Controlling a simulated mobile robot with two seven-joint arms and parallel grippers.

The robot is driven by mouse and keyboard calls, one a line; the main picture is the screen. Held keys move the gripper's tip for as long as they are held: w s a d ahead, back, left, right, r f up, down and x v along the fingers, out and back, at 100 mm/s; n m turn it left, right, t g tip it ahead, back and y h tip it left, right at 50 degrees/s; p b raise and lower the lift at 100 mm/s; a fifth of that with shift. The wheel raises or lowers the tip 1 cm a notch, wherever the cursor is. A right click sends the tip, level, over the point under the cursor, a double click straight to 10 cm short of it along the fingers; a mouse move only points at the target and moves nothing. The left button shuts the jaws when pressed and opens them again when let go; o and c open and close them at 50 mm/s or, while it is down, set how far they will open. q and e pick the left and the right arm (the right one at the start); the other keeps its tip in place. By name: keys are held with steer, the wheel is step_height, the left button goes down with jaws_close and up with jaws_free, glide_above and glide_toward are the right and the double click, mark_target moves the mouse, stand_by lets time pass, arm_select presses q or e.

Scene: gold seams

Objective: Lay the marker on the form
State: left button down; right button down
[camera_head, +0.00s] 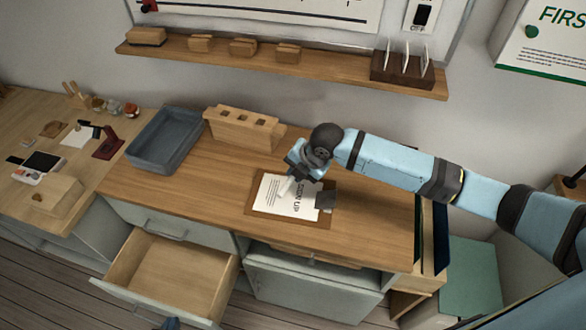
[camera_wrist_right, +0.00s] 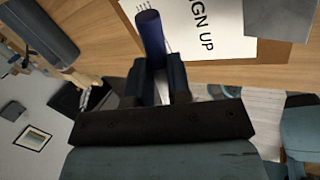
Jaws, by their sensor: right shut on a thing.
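The form (camera_head: 300,196) is a white sheet headed "SIGN UP" on a brown clipboard with a grey clip, lying on the wooden desk. It also shows at the top of the right wrist view (camera_wrist_right: 215,35). The marker (camera_wrist_right: 150,32) has a dark blue end and sits between the fingers of my right gripper (camera_wrist_right: 160,82). In the head view the right gripper (camera_head: 296,176) is over the form's upper part, and a pale piece of the marker shows below it. Whether the marker touches the paper I cannot tell. Only a small blue piece, likely my left gripper (camera_head: 170,323), shows at the bottom edge.
A grey tray (camera_head: 158,150) and a wooden block with slots (camera_head: 240,129) stand behind and left of the form. A drawer (camera_head: 172,275) hangs open below the desk. A wall shelf (camera_head: 340,74) runs above. The desk left of the form is clear.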

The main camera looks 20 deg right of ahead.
mark_target(289, 192)
steer(key=n, duration=0.1)
steer(key=w+n+y, duration=0.1)
steer(key=shift+w+a+r+n+g, duration=0.2)
steer(key=shift+a+n+g, duration=0.1)
steer(key=shift+n, duration=0.1)
step_height(289, 192, down, 6)
steer(key=b, duration=0.6)
steer(key=shift+f, duration=0.25)
steer(key=shift+f+b, duration=0.5)
steer(key=shift+f, duration=0.55)
steer(key=c, duration=1)
jaws_free()
steer(key=shift+s, duration=0.1)
steer(key=shift+f, duration=0.1)
